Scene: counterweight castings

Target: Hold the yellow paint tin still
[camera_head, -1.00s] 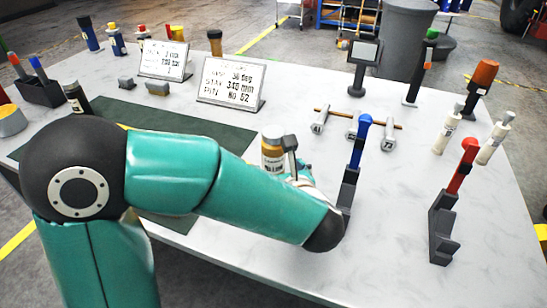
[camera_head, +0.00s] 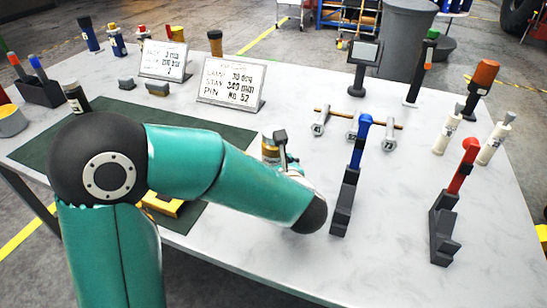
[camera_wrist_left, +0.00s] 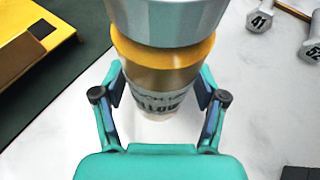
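The yellow paint tin (camera_wrist_left: 165,75) stands upright in the left wrist view, with a grey top, a yellow band and a white label with dark lettering. My left gripper (camera_wrist_left: 160,88) has one finger on each side of it, and both look pressed against its wall. In the head view the tin (camera_head: 269,151) shows just behind my left forearm, which hides its lower part. The left gripper (camera_head: 283,147) is partly hidden there too. My right gripper is in neither view.
A blue-topped stand (camera_head: 353,175) and a red-topped stand (camera_head: 455,200) are to the right. Two sign plates (camera_head: 231,84) stand at the back. A yellow block (camera_wrist_left: 32,45) lies on the green mat (camera_head: 40,150).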

